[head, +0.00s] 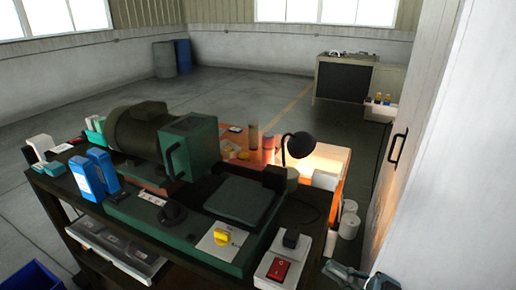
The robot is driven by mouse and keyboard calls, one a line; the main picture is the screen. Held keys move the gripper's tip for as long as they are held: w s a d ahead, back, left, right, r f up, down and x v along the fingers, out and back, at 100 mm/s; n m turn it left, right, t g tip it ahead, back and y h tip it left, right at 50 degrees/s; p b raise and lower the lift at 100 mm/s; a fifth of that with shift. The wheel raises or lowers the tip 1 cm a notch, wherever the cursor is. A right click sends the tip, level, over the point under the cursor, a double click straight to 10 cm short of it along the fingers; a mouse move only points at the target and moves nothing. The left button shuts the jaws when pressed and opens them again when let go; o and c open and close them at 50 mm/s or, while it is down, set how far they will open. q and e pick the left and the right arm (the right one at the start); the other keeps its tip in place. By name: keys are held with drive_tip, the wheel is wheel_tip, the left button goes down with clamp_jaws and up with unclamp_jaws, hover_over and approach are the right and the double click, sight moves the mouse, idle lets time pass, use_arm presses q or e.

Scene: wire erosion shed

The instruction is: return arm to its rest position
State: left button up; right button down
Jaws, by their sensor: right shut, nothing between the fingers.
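My right gripper (345,273) shows at the bottom edge, right of centre, partly cut off by the frame. It is shut and empty. It is just right of the near corner of the workbench (55,212), apart from the red switch box (279,270) in the picture. My left gripper is not in view.
A green machine (190,145) with a dark motor fills the bench. Blue boxes (87,178) stand at its left, and a black lamp (299,145) is lit behind. A pale cabinet or wall panel (440,130) rises close on the right. Open floor (225,90) lies beyond.

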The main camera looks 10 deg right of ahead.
drive_tip(key=w+d+f+m+t+h, duration=0.2)
drive_tip(key=w+d+f+m+h, duration=0.15)
drive_tip(key=d+f+h, duration=0.4)
drive_tip(key=w+d+f+m+t+h, duration=0.2)
drive_tip(key=d+f+m+h, duration=0.2)
drive_tip(key=d+f+h, duration=0.4)
drive_tip(key=s+d+f+m+g+h, duration=0.1)
drive_tip(key=s+f+g+h, duration=0.2)
drive_tip(key=f, duration=0.5)
drive_tip(key=s+d+f+m+g+h, duration=0.1)
drive_tip(key=s+f+m+g, duration=0.1)
drive_tip(key=s+f, duration=0.55)
drive_tip(key=s+a+f+g, duration=0.3)
drive_tip(key=s+f+g, duration=0.3)
drive_tip(key=s+f, duration=0.7)
drive_tip(key=s+a+f+m+g, duration=0.1)
drive_tip(key=s+a+f+g, duration=0.1)
drive_tip(key=s+a, duration=0.3)
drive_tip(key=s+a+f+m+g+y, duration=0.1)
drive_tip(key=s+a, duration=0.4)
drive_tip(key=s, duration=0.7)
wheel_tip(320, 180, down, 2)
drive_tip(key=shift+a+g, duration=0.3)
drive_tip(key=shift+g, duration=0.3)
